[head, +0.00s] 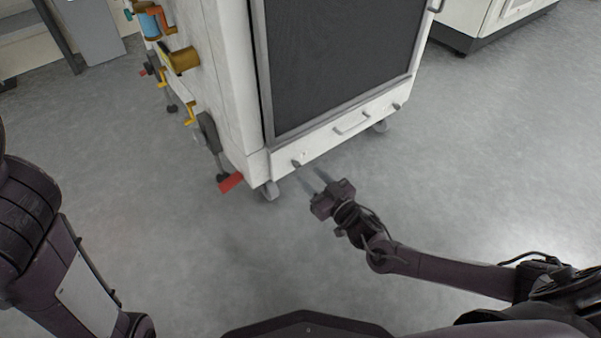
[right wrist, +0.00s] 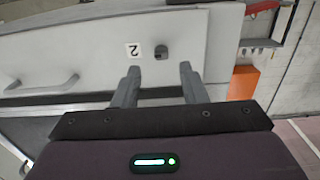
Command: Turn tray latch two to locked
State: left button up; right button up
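Tray latch two is a small dark grey knob (head: 296,163) at the left end of the white tray front (head: 325,142), low on the machine. The right wrist view shows the knob (right wrist: 161,54) beside a white label with a "2" (right wrist: 133,50). My right gripper (head: 312,177) is open and empty in front of the tray, just short of the knob. In the right wrist view its two fingers (right wrist: 159,75) are apart, with the knob between and beyond their tips, not visibly touched. My left arm shows at the left, but its gripper is out of view.
The tray has a bar handle (head: 352,124) in its middle and another knob (head: 396,106) at its right end. A red lever end (head: 231,182) sticks out at the machine's lower left corner. Casters (head: 269,190) stand below. The floor in front is clear.

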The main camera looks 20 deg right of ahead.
aim_at(299, 166)
jog(key=b+x, duration=0.2)
jog(key=x, duration=0.2)
jog(key=shift+f, duration=0.15)
jog(key=shift+w+a, duration=0.25)
jog(key=shift+w, duration=0.2)
grip_shut()
